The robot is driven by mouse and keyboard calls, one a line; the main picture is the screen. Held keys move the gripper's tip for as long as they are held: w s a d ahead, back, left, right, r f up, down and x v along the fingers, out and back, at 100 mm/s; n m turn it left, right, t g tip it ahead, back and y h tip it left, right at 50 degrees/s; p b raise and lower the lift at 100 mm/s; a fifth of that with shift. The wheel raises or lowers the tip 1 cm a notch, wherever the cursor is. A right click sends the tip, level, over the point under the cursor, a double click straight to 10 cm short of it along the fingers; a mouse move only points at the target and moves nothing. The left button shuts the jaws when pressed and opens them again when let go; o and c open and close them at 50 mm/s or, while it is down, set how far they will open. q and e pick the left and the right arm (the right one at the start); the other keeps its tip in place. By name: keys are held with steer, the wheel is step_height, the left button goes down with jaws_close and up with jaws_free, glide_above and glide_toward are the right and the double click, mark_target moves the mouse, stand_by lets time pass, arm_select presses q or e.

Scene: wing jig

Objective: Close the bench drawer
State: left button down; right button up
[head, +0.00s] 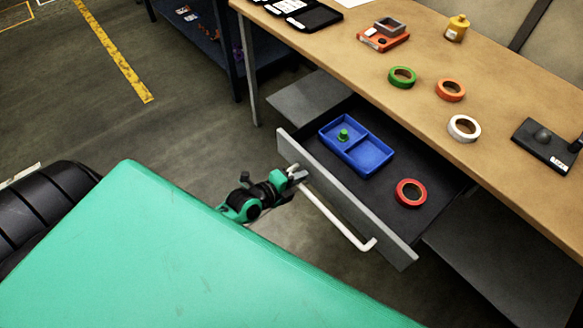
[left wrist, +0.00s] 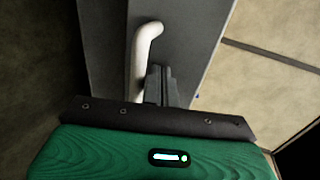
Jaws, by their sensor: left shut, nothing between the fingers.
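The bench drawer (head: 345,200) is pulled out from under the wooden bench. Its grey front panel carries a white bar handle (head: 335,218). My left gripper (head: 296,174) is at the far-left end of the handle, close to the drawer front. It is shut with nothing between its fingers. In the left wrist view, the shut fingers (left wrist: 160,85) are beside the white handle (left wrist: 143,50), near the grey drawer front (left wrist: 185,35); whether they touch it I cannot tell. Inside the drawer are a blue two-part tray (head: 373,157) with a small green item, and a red tape roll (head: 410,193). My right gripper is not in view.
The wooden bench top (head: 400,45) holds green (head: 402,77), orange (head: 451,89) and white (head: 464,128) tape rolls, a yellow bottle (head: 457,27) and a black device (head: 545,145). A dark shelf unit (head: 205,35) stands behind. The floor left of the drawer is clear.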

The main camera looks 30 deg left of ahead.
mark_target(365, 130)
arm_select(q)
steer(key=shift+w, duration=0.15)
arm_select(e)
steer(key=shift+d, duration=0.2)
arm_select(q)
steer(key=shift+w+d, duration=0.1)
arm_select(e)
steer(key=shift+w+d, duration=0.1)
